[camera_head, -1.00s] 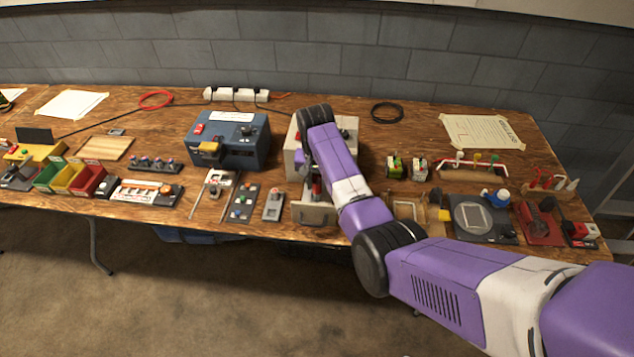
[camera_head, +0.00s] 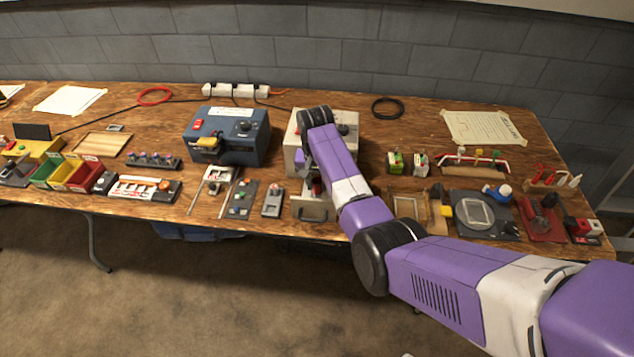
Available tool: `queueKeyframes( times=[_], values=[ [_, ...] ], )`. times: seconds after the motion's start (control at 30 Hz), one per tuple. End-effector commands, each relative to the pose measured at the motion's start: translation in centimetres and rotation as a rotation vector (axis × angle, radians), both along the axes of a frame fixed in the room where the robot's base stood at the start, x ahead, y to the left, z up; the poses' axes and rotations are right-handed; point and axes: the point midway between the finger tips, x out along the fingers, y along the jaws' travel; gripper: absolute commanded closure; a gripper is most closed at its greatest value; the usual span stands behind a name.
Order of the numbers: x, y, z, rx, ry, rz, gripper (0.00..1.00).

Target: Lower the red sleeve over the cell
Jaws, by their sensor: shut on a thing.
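My arm reaches in from the lower right, and its wrist hangs over the beige unit in the middle of the bench. My gripper (camera_head: 313,177) points down at the unit's front and is largely covered by my own arm. It is shut on a small red piece, apparently the red sleeve (camera_head: 317,186), of which only a sliver shows. Below it is a pale metal holder (camera_head: 314,212) with a dark handle on its front. The cell cannot be made out, and I cannot tell whether the sleeve is around it or above it.
The beige unit (camera_head: 348,122) stands behind my wrist. A blue unit (camera_head: 226,136) stands to its left, with a grey switch block (camera_head: 272,201) in front. A wooden frame (camera_head: 408,207) and a dark plate with a round dish (camera_head: 474,213) lie to the right. A power strip (camera_head: 236,90) is behind.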

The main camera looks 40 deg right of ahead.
Motion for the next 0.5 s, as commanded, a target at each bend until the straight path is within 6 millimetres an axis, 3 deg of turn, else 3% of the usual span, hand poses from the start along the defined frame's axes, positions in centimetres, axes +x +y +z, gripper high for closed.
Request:
queueKeyframes(
  times=[0.5],
  values=[
    [0.0,0.0,-1.3,0.001,0.001,0.000,1.00]
  ],
)
